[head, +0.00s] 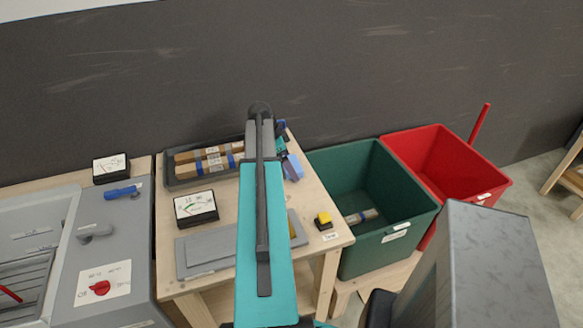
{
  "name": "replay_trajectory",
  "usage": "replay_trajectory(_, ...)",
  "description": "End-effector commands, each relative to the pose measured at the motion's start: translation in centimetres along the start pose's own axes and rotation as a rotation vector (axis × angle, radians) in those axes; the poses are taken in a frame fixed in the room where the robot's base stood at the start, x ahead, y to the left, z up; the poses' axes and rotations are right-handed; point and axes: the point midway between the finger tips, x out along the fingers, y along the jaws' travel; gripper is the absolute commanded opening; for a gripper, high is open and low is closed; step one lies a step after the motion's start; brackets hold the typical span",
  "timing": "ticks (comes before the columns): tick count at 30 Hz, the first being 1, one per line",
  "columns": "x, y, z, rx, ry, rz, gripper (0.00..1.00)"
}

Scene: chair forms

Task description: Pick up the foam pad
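A flat grey pad (205,256), which may be the foam pad, lies on the front of the wooden table; my arm covers part of it, and its right part shows beyond the arm. My teal arm reaches over the table toward the back. My gripper (287,150) is mostly hidden behind the arm link, near the table's back right corner. A small lavender-blue piece (293,167) shows beside it; I cannot tell whether it is held. The finger opening is not visible.
A dark tray (172,180) with wrapped brown blocks stands at the back of the table (315,198). A meter (195,208) and a yellow-topped button (323,220) also stand there. A green bin (390,240) and a red bin (460,165) are right; a grey machine (140,240) is left.

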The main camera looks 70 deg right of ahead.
Motion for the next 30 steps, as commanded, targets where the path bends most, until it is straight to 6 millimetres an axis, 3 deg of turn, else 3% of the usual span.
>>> replay_trajectory(4,0.0,0.0,0.0,0.0,0.0,0.0,0.98)
replay_trajectory(10,0.0,0.0,0.0,-0.001,0.0,0.0,0.65)
replay_trajectory(23,-0.3,0.0,-0.1,-0.001,0.0,-0.001,0.64)
replay_trajectory(30,-1.3,-0.1,-0.5,0.0,0.0,-0.002,0.64)
